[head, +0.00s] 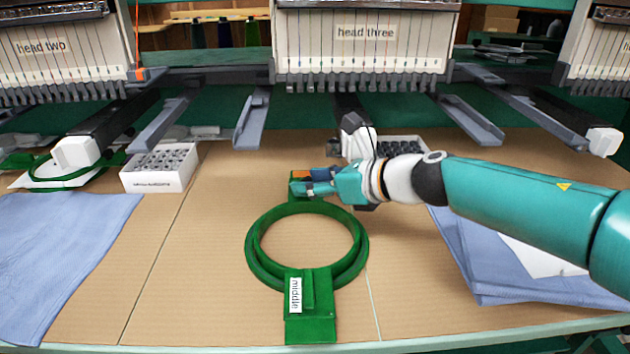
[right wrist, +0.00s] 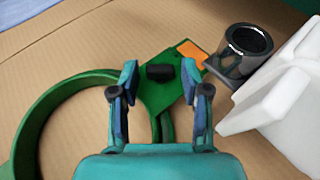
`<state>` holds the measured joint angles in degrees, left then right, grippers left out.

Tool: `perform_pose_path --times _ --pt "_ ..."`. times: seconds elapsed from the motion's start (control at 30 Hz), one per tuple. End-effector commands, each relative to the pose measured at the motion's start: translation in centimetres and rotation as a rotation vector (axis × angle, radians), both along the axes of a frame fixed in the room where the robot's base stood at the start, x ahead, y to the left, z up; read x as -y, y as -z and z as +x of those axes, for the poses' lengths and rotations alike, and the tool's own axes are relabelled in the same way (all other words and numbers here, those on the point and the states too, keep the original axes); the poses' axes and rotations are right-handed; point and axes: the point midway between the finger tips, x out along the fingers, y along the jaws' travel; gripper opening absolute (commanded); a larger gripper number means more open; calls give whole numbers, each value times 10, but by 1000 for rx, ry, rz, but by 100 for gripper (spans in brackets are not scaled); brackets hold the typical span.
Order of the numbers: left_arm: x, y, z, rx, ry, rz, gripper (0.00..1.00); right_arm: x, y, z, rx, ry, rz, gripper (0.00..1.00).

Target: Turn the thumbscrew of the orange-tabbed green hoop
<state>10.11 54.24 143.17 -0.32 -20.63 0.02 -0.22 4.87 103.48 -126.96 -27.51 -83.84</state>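The green hoop (head: 254,264) lies flat on the tan table, with a plate marked "middle" (head: 295,295) at its near side. Its far end carries a green bracket with an orange tab (head: 304,172); in the right wrist view the orange tab (right wrist: 193,54) sits at the bracket's corner. A small black thumbscrew (right wrist: 160,72) stands on the green bracket (right wrist: 152,98). My right gripper (head: 297,181) is over the bracket. In the right wrist view its open fingers (right wrist: 160,75) are on either side of the thumbscrew, with gaps showing. My left gripper is out of view.
A dark cylinder (right wrist: 246,45) and a white machine part (right wrist: 285,95) stand close right of the bracket. A white box with holes (head: 160,167) stands at left. Blue cloths (head: 65,255) lie at both sides. Machine heads (head: 365,40) and arms overhang the back.

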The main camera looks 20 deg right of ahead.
Motion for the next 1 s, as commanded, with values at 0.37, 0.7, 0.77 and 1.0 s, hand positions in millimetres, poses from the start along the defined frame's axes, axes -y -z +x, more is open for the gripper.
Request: perform_pose_path --times 0.37,0.7,0.77,1.0 --pt "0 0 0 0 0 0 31 1 0 0 0 -1 0 0" --pt "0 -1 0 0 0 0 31 -2 0 0 0 3 0 0" --pt "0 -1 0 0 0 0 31 -2 0 0 0 5 0 0" --pt "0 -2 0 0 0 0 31 -2 -1 0 1 18 1 0"
